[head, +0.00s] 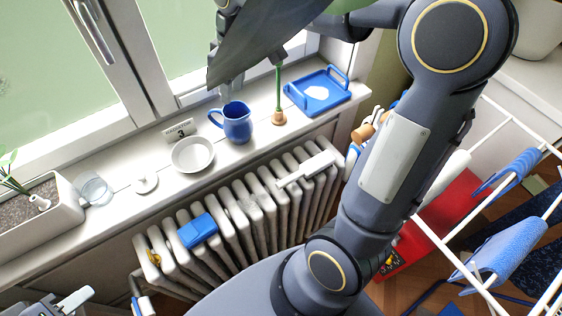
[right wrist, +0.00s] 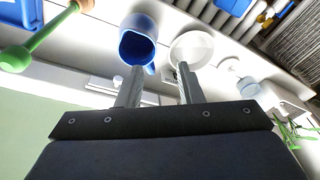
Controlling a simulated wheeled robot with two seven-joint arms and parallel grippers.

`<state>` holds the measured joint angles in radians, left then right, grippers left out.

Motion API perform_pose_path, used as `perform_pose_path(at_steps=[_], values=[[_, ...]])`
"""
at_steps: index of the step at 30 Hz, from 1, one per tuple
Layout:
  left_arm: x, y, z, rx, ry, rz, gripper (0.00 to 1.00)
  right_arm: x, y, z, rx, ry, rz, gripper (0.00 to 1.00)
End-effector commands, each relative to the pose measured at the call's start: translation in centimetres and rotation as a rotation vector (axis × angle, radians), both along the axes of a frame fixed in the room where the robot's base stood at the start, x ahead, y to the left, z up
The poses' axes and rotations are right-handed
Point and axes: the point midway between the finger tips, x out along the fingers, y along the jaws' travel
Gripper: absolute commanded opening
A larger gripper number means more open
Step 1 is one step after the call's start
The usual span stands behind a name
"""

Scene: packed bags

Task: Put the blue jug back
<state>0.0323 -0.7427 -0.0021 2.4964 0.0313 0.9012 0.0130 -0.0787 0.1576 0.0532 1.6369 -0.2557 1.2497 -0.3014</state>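The blue jug (head: 238,127) stands upright on the white windowsill, its handle toward the left in the head view. In the right wrist view the jug (right wrist: 138,30) shows its open mouth, with part of its handle between my fingers' lines of sight. My right gripper (head: 230,92) is above and just behind the jug, apparently not touching it. Its two fingers (right wrist: 158,85) are apart with nothing between them. My left gripper (head: 62,302) is only partly in view at the bottom left corner, far from the jug; its opening is unclear.
A white bowl (head: 193,157) and a card marked 3 (head: 179,131) are left of the jug. A green-stemmed item with a brown base (head: 279,118) and a blue tray (head: 330,104) are to its right. A radiator (head: 260,205) is below the sill; a drying rack (head: 450,254) stands right.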

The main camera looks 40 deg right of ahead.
Motion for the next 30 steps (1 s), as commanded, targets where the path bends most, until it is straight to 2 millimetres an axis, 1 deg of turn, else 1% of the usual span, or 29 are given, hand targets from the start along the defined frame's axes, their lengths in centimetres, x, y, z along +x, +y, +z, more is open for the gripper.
perform_pose_path(at_steps=[1,4,5,6,9,12,15,18,30], values=[[0.0,0.0,0.0,0.0,0.0,0.0,0.36,-3.0,-0.7,0.6,0.037,-0.031,-0.065,0.33],[0.0,0.0,0.0,0.0,0.0,0.0,0.36,-8.2,-1.0,0.4,0.12,-0.082,-0.198,0.33],[0.0,0.0,0.0,0.0,0.0,0.0,0.36,-9.7,-0.9,0.2,0.145,-0.097,-0.238,0.33],[0.0,0.0,0.0,0.0,0.0,0.0,0.36,-11.6,-0.8,-0.2,0.179,-0.116,-0.29,0.33],[0.0,0.0,0.0,0.0,0.0,0.0,0.36,-15.6,-0.1,-1.7,0.259,-0.155,-0.41,0.33],[0.0,0.0,0.0,0.0,0.0,0.0,0.36,-18.4,0.7,-3.3,0.325,-0.185,-0.502,0.33],[0.0,0.0,0.0,0.0,0.0,0.0,0.36,-20.0,1.4,-4.5,0.368,-0.201,-0.562,0.33],[0.0,0.0,0.0,0.0,0.0,0.0,0.36,-20.7,1.7,-5.1,0.389,-0.21,-0.59,0.33],[0.0,0.0,0.0,0.0,0.0,0.0,0.36,-20.8,1.8,-5.3,0.392,-0.209,-0.594,0.33]])
